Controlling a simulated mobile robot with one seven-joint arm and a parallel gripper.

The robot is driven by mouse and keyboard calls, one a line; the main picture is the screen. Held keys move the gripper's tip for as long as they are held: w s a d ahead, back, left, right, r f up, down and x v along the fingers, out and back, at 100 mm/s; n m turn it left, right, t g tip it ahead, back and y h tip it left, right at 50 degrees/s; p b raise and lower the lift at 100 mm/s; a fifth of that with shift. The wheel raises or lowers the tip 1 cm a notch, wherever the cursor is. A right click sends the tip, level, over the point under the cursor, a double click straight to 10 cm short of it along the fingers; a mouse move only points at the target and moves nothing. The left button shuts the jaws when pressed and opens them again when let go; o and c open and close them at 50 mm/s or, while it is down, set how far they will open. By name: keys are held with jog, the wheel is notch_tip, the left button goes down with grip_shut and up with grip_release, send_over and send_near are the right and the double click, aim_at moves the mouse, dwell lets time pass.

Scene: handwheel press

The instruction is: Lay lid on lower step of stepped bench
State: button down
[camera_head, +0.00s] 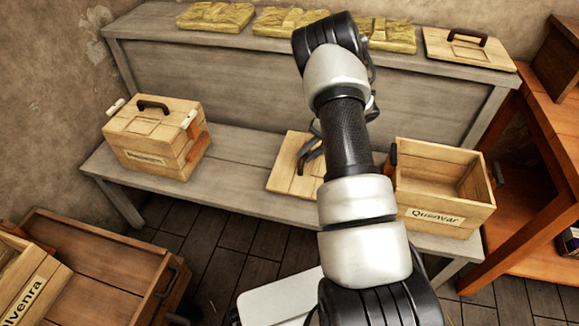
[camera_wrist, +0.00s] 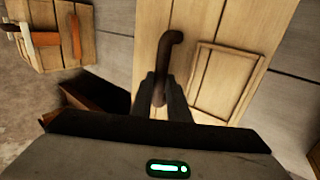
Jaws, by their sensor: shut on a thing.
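My gripper (camera_wrist: 165,95) is shut on the dark handle (camera_wrist: 168,55) of a pale wooden lid (camera_wrist: 225,75), which has a square raised panel. In the head view the lid (camera_head: 287,168) is over the lower step (camera_head: 240,160) of the grey stepped bench, between two wooden boxes. My arm hides its right part. I cannot tell whether it touches the step or hangs just above it.
A closed box (camera_head: 155,140) stands left on the lower step; an open box labelled Quenvar (camera_head: 435,215) stands right. The upper step holds straw-coloured slabs (camera_head: 215,17) and another lid (camera_head: 468,48). A brown crate (camera_head: 110,265) is lower left, a reddish-brown shelf (camera_head: 545,140) right.

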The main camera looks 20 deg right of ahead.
aim_at(307, 170)
notch_tip(307, 170, down, 8)
jog(key=shift+f+b, duration=0.1)
jog(key=shift+b, duration=1.05)
jog(key=shift+f, duration=0.15)
jog(key=c, duration=1.7)
grip_release()
